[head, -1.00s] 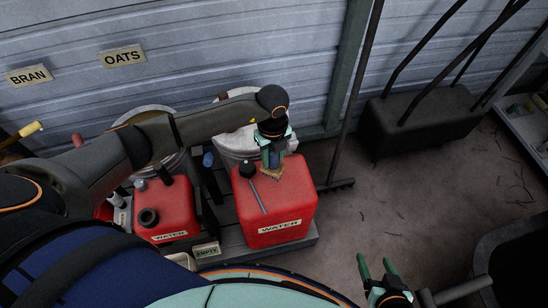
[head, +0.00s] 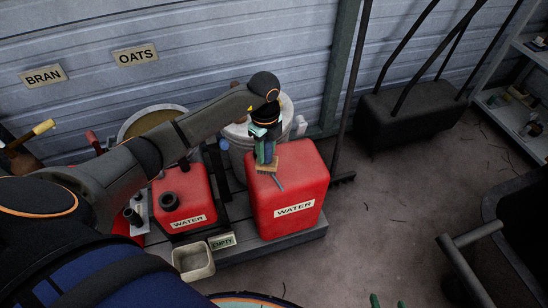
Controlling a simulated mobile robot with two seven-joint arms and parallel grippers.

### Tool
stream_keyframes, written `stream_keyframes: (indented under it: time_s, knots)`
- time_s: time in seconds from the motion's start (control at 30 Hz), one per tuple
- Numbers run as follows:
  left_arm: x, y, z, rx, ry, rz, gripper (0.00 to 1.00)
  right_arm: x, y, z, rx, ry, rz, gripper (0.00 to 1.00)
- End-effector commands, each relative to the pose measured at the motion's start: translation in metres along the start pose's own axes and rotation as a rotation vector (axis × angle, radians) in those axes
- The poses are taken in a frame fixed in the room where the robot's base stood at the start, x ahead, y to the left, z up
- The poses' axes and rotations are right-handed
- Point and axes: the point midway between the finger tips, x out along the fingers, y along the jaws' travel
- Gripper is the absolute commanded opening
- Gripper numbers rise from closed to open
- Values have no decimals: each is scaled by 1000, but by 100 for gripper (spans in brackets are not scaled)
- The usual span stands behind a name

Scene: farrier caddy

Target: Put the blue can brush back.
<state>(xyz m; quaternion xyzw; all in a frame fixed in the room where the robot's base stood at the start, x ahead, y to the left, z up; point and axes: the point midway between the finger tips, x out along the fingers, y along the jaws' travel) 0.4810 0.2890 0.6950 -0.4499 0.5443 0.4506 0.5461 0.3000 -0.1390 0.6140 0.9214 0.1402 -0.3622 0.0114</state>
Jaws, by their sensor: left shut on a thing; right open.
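My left gripper (head: 264,152) is shut on a small brush with a pale tan head (head: 285,162); a bluish part shows between the fingers. The brush is over the top left part of the large red WATER can (head: 294,190). I cannot tell whether it touches the can. A thin grey-blue rod (head: 279,184) shows just below the brush head. The can's black cap is not visible behind the gripper. My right gripper (head: 388,302) is open at the bottom edge, with only its green fingertips in view.
A smaller red WATER can (head: 183,203) stands to the left on the dark platform (head: 262,248). A beige bin (head: 193,274) and an EMPTY label (head: 222,241) are in front. A pale bucket (head: 238,146) stands behind. Floor to the right is mostly clear.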

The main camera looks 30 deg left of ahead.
Motion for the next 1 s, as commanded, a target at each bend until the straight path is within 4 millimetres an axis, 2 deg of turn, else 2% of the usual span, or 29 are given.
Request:
stream_keyframes:
  time_s: [0.2,0.7,1.0]
  knots:
    - [0,0,7,-30,1,-1,0,1,0,1,-3,2,-1,69]
    - [-2,0,7,-30,0,0,0,-4,-1,-6,-2,5,-2,69]
    - [29,0,7,-29,1,1,0,11,1,10,-4,4,-1,69]
